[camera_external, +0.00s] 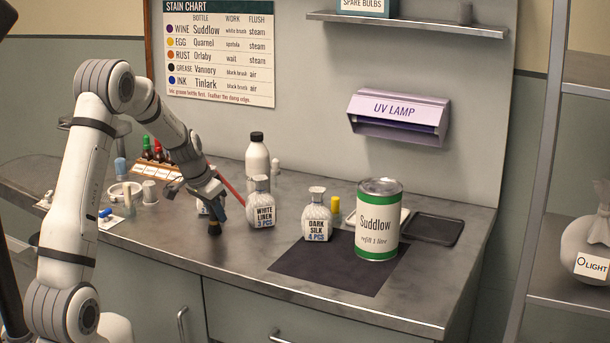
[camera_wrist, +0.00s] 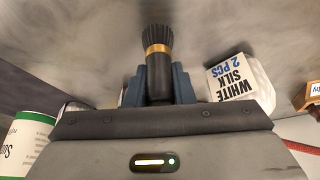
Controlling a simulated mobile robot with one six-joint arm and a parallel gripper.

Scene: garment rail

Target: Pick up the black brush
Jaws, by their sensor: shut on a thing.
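The black brush (camera_wrist: 158,72) has a dark handle, a gold band and dark flared bristles. My gripper (camera_wrist: 159,88) is shut on its handle, with one blue-grey finger on each side. The bristles point away from the gripper. In the external view the brush (camera_external: 214,229) hangs upright below my gripper (camera_external: 214,207), bristles down, over the left part of the counter. I cannot tell whether the bristles touch the counter.
A white silk bag (camera_wrist: 238,82) stands close beside the gripper. The white linen bag (camera_external: 261,206), dark silk bag (camera_external: 317,217) and Suddlow tin (camera_external: 378,222) stand to the right. A dark mat (camera_external: 320,273) lies in front. The counter (camera_external: 235,253) is clear near its front edge.

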